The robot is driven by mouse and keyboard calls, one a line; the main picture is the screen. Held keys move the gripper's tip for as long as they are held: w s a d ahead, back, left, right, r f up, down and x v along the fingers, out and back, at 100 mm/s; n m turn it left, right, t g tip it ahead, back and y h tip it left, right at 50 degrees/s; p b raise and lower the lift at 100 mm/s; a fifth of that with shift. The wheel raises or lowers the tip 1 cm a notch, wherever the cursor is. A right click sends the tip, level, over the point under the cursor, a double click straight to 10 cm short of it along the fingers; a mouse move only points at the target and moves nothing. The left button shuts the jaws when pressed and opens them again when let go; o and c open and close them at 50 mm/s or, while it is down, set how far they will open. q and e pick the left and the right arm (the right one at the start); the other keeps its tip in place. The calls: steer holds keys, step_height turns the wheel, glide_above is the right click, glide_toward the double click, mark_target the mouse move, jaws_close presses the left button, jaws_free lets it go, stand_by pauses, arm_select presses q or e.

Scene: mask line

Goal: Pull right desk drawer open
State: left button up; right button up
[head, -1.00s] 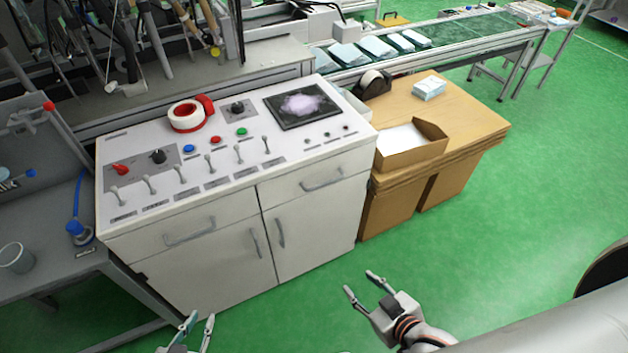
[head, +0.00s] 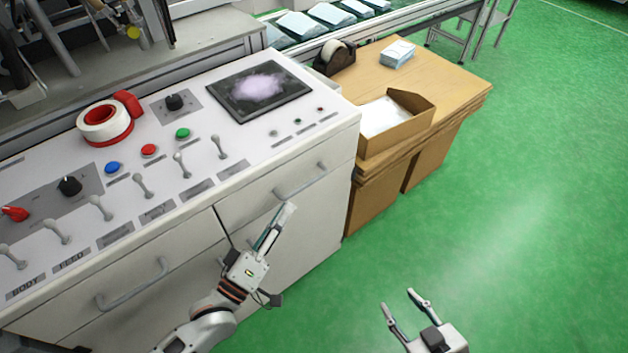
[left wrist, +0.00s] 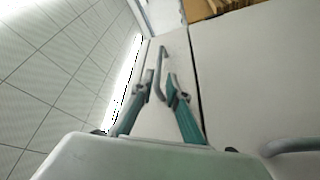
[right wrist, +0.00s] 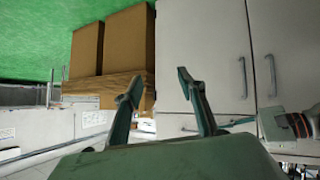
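The right desk drawer (head: 322,199) is the upper right front of the white control desk. It sits flush, with a grey bar handle (head: 300,180) across it. My left gripper (head: 285,216) is at this drawer front, just below the handle in the head view. In the left wrist view its two fingers (left wrist: 160,87) are apart, with the handle (left wrist: 162,60) between them. I cannot tell whether either finger touches it. My right gripper (head: 405,301) is open and empty over the green floor, right of the desk. Its spread fingers also show in the right wrist view (right wrist: 157,84).
The left drawer (head: 125,300) is shut. A brown table (head: 455,90) with an open cardboard box (head: 405,140) and a tape dispenser (head: 337,57) stands close to the desk's right. Levers and a tape roll (head: 103,125) are on the desk top. The floor at right is clear.

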mark_target(302, 186)
arm_select(q)
steer(key=x, duration=0.7)
steer(key=shift+w+d+r, duration=0.15)
steer(key=shift+w+d, duration=0.05)
steer(key=shift+w, duration=0.05)
jaws_close()
